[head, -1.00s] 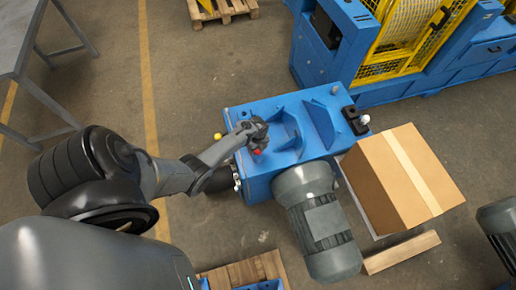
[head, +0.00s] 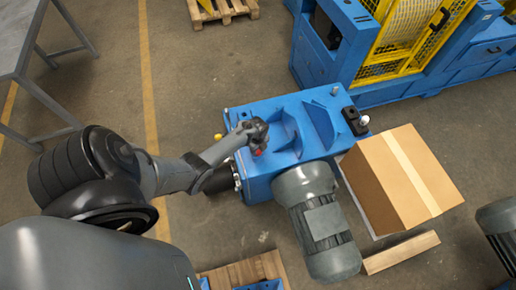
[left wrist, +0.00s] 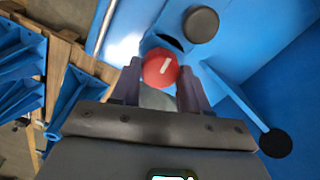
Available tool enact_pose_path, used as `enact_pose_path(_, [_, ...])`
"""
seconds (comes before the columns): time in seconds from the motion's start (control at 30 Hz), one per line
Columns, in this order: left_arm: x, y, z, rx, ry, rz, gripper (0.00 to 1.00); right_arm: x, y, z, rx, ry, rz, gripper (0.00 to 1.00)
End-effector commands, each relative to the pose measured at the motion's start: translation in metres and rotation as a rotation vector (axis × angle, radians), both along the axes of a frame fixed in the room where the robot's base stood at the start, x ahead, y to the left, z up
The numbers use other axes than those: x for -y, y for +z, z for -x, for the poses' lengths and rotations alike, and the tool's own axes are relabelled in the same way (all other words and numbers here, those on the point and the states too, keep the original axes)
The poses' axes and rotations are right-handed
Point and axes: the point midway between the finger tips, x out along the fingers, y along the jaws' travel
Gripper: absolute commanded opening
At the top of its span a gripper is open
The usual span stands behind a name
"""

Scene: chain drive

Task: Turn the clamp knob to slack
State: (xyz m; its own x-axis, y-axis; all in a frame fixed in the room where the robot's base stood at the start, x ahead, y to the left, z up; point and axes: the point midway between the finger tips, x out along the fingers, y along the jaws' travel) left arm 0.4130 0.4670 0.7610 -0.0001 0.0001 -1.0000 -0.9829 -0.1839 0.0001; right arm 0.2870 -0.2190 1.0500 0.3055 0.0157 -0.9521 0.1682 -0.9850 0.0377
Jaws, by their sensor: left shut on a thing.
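The clamp knob (left wrist: 160,62) is a round red knob with a white line across its face, in the left wrist view. The line runs slanted, from lower left to upper right. My left gripper (left wrist: 159,78) has a finger on each side of the knob and is shut on it. In the head view the gripper (head: 257,134) is over the left end of the blue machine housing (head: 285,110), with a little of the red knob (head: 258,152) showing just below it. My right gripper is not in view.
A grey motor (head: 315,215) sticks out from the housing's front. A cardboard box (head: 395,185) stands to the right. A yellow ball-ended part (head: 218,136) is left of the gripper. A dark round cap (left wrist: 201,24) is close beyond the knob in the left wrist view.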

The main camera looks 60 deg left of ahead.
Motion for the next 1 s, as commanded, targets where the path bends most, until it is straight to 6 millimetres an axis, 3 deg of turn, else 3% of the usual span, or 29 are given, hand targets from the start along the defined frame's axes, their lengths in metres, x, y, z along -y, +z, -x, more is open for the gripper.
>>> enact_pose_path(1.0, [0.0,0.001,-0.001,0.0,0.933,0.0,0.15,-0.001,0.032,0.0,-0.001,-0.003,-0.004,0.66])
